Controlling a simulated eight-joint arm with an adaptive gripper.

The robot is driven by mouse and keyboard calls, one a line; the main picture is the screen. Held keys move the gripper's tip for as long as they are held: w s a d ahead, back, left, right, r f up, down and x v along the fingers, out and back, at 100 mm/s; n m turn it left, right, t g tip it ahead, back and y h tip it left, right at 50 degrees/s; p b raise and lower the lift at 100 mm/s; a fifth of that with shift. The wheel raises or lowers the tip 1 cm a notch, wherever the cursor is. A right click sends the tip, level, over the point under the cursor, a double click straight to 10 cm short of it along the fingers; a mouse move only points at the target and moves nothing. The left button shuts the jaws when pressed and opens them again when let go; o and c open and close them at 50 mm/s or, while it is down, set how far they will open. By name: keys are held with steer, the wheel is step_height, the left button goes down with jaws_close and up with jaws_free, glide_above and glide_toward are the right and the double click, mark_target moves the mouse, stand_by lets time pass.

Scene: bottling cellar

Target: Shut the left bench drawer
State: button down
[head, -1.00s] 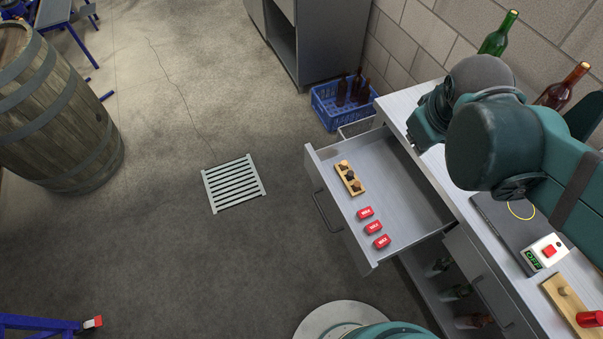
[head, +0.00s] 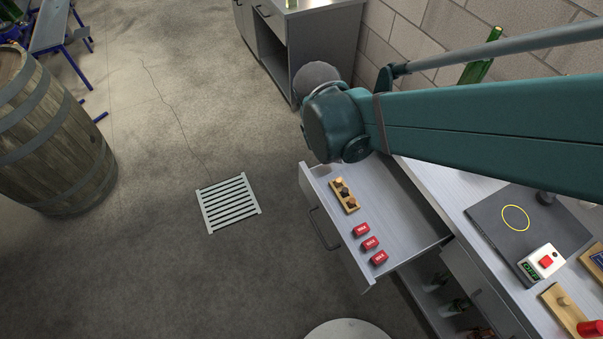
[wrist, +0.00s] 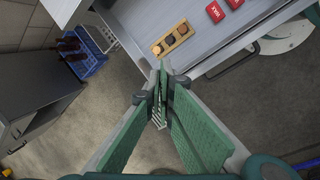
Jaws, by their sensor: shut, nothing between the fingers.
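The left bench drawer (head: 405,205) is grey and stands pulled well out from the bench. Its front panel with a dark handle (head: 322,228) faces the open floor. Inside lie a small wooden block with corks (head: 344,195) and several red boxes (head: 370,243). In the wrist view the drawer (wrist: 200,46) fills the upper part, with the wooden block (wrist: 172,39) near its edge. My gripper (wrist: 163,74) is shut and empty, its tips close to the drawer edge in the picture; I cannot tell whether they touch. In the head view my arm hides it.
The bench top (head: 440,187) holds a dark plate with a yellow ring (head: 516,217) and a red-button box (head: 542,262). Bottles (head: 455,307) stand on a shelf below. A blue crate (wrist: 84,62) stands on the floor beyond the drawer. The floor before the drawer is clear around a drain grate (head: 228,203).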

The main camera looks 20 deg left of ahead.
steer(key=s+a+f+n+h, duration=0.1)
steer(key=s+a+f+n, duration=0.3)
steer(key=a, duration=0.3)
steer(key=s+a+f+n+h, duration=0.1)
steer(key=s+a+f+n, duration=0.3)
steer(key=a+f, duration=0.3)
steer(key=shift+s+a, duration=0.35)
steer(key=shift+a, duration=0.15)
steer(key=shift+f, duration=0.15)
steer(key=w+d+f+b, duration=0.3)
steer(key=w+d+f, duration=0.2)
steer(key=f, duration=0.4)
steer(key=shift+w+d, duration=0.3)
steer(key=shift+w+d, duration=0.1)
